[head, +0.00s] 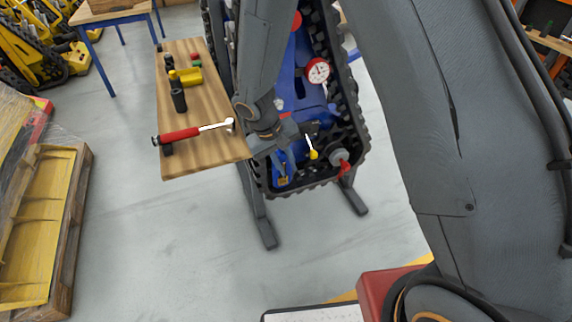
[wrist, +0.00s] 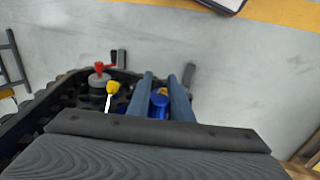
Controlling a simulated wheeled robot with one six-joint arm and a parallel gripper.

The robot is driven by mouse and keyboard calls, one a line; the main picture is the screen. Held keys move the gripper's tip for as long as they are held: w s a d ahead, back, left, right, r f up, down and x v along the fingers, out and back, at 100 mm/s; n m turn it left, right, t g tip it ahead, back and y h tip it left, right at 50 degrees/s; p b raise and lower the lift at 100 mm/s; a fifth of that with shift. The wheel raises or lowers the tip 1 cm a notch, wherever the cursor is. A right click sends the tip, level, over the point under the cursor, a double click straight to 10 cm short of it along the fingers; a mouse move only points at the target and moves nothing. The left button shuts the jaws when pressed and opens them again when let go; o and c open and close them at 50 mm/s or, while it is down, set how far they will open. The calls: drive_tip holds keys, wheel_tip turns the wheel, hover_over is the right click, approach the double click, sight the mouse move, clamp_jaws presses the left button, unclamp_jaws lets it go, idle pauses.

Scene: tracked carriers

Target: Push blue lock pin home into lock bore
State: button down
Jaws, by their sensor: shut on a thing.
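My gripper (head: 283,172) points down at the lower end of the blue tracked carrier (head: 303,93). In the wrist view its two blue-grey fingers (wrist: 163,82) are closed around the blue lock pin (wrist: 158,107), which shows between them. A small brass-coloured part (wrist: 162,91) lies just beyond the pin; in the head view it shows below the fingertips (head: 284,181). I cannot tell whether it belongs to the lock bore. The bore opening is hidden, and so is how deep the pin sits.
A yellow-knobbed lever (head: 313,154) and a red-handled valve (head: 341,159) stand right of my gripper. A gauge (head: 318,71) sits higher on the carrier. A wooden bench (head: 205,145) with a red-handled wrench (head: 180,135) is at left. The floor in front is clear.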

drive_tip(key=w+a+b, duration=0.1)
drive_tip(key=w+a, duration=0.1)
drive_tip(key=w, duration=0.5)
drive_tip(key=shift+w, duration=0.35)
idle(2.6)
drive_tip(key=shift+s+a, duration=0.1)
drive_tip(key=s+d+p, duration=0.1)
drive_tip(key=s+d, duration=0.1)
drive_tip(key=s, duration=0.4)
drive_tip(key=shift+s, duration=0.35)
idle(1.1)
drive_tip(key=shift+w+a, duration=0.1)
drive_tip(key=shift+w, duration=0.15)
idle(1.9)
